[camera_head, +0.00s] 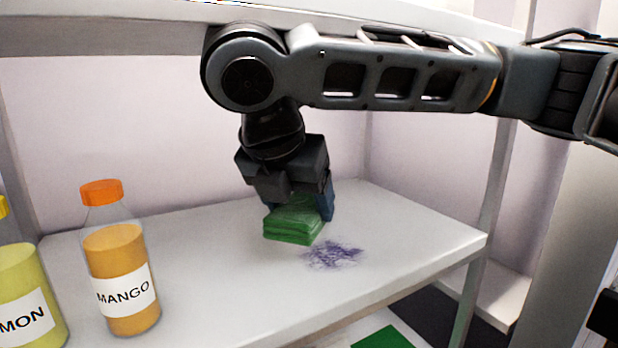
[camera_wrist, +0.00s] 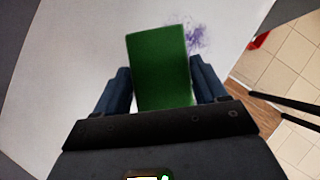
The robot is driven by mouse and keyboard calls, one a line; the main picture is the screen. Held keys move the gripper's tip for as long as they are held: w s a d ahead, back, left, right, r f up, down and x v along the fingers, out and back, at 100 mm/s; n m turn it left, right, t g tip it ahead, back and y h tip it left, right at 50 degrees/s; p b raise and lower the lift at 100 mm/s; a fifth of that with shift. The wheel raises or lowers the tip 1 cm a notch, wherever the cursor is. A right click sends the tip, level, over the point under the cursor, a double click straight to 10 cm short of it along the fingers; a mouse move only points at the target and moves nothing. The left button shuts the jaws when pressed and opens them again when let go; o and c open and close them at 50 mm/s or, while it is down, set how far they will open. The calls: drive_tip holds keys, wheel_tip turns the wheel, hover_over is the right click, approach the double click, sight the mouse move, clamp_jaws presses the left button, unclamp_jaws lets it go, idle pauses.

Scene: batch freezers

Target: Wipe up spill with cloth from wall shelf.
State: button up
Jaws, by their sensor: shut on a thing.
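A folded green cloth (camera_head: 291,226) is held in my gripper (camera_head: 300,205) over the white shelf (camera_head: 210,275). In the wrist view the cloth (camera_wrist: 160,68) sits between the two fingers of my gripper (camera_wrist: 163,88). A purple spill (camera_head: 333,255) of scribble-like marks lies on the shelf, just right of and nearer than the cloth in the head view. In the wrist view the spill (camera_wrist: 195,36) shows beyond the cloth's upper right edge, partly hidden by it. I cannot tell whether the cloth touches the shelf.
A mango bottle (camera_head: 122,262) with an orange cap stands on the shelf at left. A yellow bottle (camera_head: 24,290), its label partly cut off, stands beside it. A metal post (camera_head: 492,185) rises at the shelf's right end. An upper shelf edge (camera_head: 110,35) runs above.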

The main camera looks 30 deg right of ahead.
sight(304, 233)
drive_tip(key=shift+d+r, duration=0.1)
drive_tip(key=shift+r, duration=0.5)
drive_tip(key=shift+s+d+f+b, duration=0.15)
drive_tip(key=shift+f+b, duration=0.2)
drive_tip(key=shift+f, duration=0.2)
drive_tip(key=shift+s+d+f+b, duration=0.1)
drive_tip(key=shift+s+f+b, duration=0.05)
drive_tip(key=shift+f+b, duration=0.3)
wheel_tip(304, 233, down, 4)
drive_tip(key=b, duration=0.3)
drive_tip(key=shift+a+f, duration=0.1)
drive_tip(key=shift+f+b, duration=0.65)
drive_tip(key=shift+f, duration=0.3)
